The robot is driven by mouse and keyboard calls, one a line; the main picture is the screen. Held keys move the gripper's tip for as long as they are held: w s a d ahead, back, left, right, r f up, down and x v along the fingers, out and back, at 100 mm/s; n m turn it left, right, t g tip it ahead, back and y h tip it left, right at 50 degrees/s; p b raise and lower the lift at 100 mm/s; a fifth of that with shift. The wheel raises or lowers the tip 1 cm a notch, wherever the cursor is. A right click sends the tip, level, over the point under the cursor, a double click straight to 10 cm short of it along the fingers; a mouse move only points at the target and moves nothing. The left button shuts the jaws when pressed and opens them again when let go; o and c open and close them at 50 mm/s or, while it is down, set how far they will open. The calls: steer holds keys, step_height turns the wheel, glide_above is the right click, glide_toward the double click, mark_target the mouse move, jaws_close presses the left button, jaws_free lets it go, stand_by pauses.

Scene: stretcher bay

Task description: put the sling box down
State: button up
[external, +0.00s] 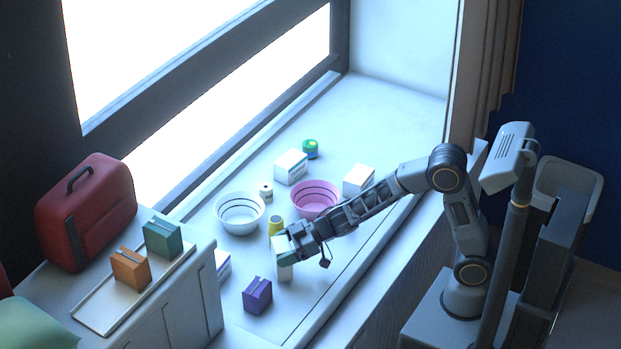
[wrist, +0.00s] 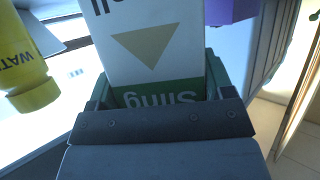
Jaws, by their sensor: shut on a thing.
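The sling box (wrist: 155,45) is white with a tan triangle and a green band reading "Sling", upside down in the wrist view. My gripper (external: 290,246) is shut on it, with a jaw on each side of the box in the wrist view. In the external view the white sling box (external: 284,270) hangs below my gripper, upright or nearly so, over the pale windowsill (external: 345,240). I cannot tell whether its bottom touches the sill.
A yellow bottle (external: 276,226) stands close behind the box. A purple box (external: 257,295) is in front-left. A white bowl (external: 240,213), a pink bowl (external: 315,198) and white boxes (external: 359,180) stand further back. The sill right of the box is clear.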

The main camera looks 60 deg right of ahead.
steer(key=shift+f, duration=0.6)
steer(key=shift+f, duration=0.1)
steer(key=shift+f, duration=0.15)
steer(key=o, duration=1)
steer(key=shift+c, duration=0.2)
